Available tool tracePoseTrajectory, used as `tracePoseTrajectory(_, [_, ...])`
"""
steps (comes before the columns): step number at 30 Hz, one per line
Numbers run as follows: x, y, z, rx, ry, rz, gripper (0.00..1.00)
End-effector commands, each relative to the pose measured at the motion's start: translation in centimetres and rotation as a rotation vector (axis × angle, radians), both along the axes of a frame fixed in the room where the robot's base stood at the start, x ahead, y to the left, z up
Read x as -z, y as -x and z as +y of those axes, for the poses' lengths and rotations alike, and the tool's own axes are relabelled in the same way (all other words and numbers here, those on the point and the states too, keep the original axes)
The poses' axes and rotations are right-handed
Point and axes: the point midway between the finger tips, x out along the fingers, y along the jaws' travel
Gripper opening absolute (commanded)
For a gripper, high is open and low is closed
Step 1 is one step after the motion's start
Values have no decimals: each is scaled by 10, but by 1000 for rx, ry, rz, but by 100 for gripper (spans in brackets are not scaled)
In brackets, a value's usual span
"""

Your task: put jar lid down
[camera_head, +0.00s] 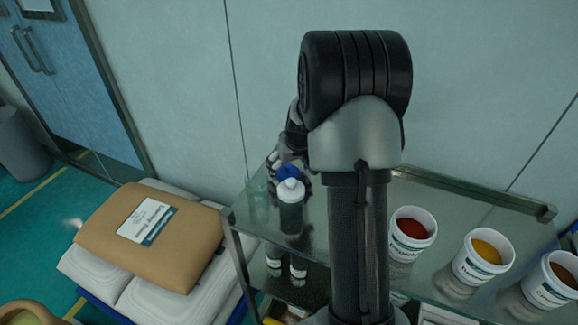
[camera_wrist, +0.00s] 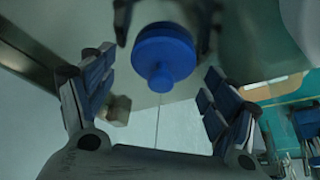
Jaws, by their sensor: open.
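The jar lid (camera_wrist: 163,52) is blue and round with a small knob. In the wrist view it lies between the spread fingers of my gripper (camera_wrist: 155,75), with gaps on both sides. In the head view the blue lid (camera_head: 289,172) shows just below my gripper (camera_head: 281,158), partly hidden behind a white-capped dark bottle (camera_head: 290,212). My gripper is open. I cannot tell whether the lid touches the surface below it.
The glass-topped cart (camera_head: 272,235) carries tubs of red (camera_head: 408,252), yellow (camera_head: 474,274) and brown powder (camera_head: 552,298) at right. A brown sack (camera_head: 180,255) lies on white sacks (camera_head: 135,300) at left. My arm hides the cart's middle.

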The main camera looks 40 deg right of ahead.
Motion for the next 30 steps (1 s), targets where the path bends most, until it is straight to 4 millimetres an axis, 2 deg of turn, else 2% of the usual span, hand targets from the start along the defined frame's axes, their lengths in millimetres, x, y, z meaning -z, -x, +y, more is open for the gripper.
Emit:
tracePoseTrajectory(12, [-78, 29, 6, 1, 3, -4, 80])
tracePoseTrajectory(18, [-105, 40, 10, 0, 0, -2, 80])
tracePoseTrajectory(23, [-118, 45, 17, -6, 1, -3, 80])
tracePoseTrajectory(26, [-138, 53, 43, -31, 1, -7, 80])
tracePoseTrajectory(29, [-168, 72, 87, -71, -2, -13, 80])
tracePoseTrajectory(30, [-180, 84, 108, -88, -3, -14, 80])
